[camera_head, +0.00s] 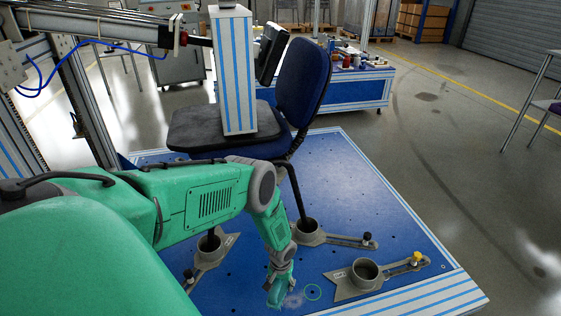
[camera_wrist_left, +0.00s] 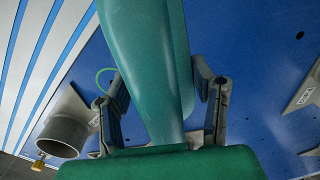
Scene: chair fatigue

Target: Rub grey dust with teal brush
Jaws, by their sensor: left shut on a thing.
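My left gripper (camera_head: 281,272) is low over the front part of the blue platform (camera_head: 345,190). It is shut on the teal brush (camera_head: 276,294), which points down towards the platform. In the left wrist view, the brush (camera_wrist_left: 148,60) fills the middle, between the two grey fingers of the gripper (camera_wrist_left: 162,110). A faint grey dust patch (camera_head: 294,299) lies on the platform just right of the brush. I cannot tell whether the brush touches it. The brush hides its own lower end in the wrist view. My right gripper is not in view.
A thin green ring (camera_head: 312,292) marks the platform right of the dust. A grey clamp with a round cup (camera_head: 365,273) stands further right. Another clamp (camera_head: 309,234) holds a chair leg behind. The blue chair (camera_head: 302,85) stands under a striped column (camera_head: 236,75).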

